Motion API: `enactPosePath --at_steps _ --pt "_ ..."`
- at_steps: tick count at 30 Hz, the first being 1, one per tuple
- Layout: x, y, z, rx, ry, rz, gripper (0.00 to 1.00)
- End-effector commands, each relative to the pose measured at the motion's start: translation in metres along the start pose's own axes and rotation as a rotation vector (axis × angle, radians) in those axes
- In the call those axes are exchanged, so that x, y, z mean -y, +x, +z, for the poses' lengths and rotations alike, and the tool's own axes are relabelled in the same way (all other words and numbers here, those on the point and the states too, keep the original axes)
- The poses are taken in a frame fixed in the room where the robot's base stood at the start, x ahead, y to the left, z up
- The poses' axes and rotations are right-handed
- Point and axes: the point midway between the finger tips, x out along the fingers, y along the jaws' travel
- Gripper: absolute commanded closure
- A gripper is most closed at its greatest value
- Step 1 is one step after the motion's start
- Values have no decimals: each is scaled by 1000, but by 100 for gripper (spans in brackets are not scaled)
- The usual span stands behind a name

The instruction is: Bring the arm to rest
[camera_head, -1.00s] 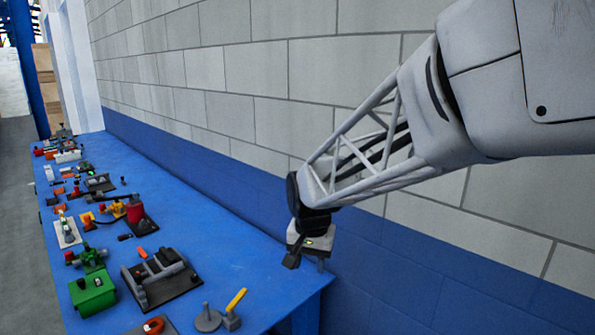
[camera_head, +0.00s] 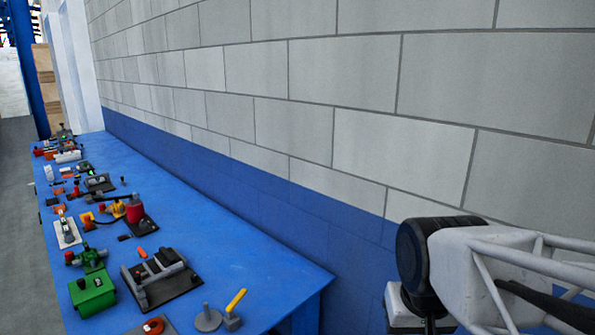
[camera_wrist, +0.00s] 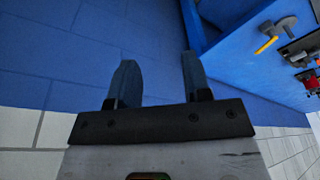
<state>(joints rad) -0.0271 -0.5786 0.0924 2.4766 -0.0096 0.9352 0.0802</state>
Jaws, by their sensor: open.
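My arm (camera_head: 480,265) shows at the lower right of the head view, in front of the wall and to the right of the table's end. Its gripper end runs off the bottom edge there, so the fingers are hidden in that view. In the wrist view my gripper (camera_wrist: 157,80) shows two dark fingers standing apart with nothing between them. The fingers point toward the blue part of the wall, and the table is off to their right.
A long blue table (camera_head: 265,280) runs along a block wall (camera_head: 300,110). It carries several devices, among them a green box (camera_head: 93,293), a dark panel (camera_head: 160,280) and a yellow-handled lever (camera_head: 235,308). The table's right end is bare.

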Motion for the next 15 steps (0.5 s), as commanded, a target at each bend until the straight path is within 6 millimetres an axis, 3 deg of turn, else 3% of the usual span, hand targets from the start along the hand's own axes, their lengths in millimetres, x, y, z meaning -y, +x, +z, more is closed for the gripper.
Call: enactPosePath --at_steps 6,15 --pt "-11 -1 28 -15 -23 7 55" --pt "-13 -1 33 -16 -30 8 55"
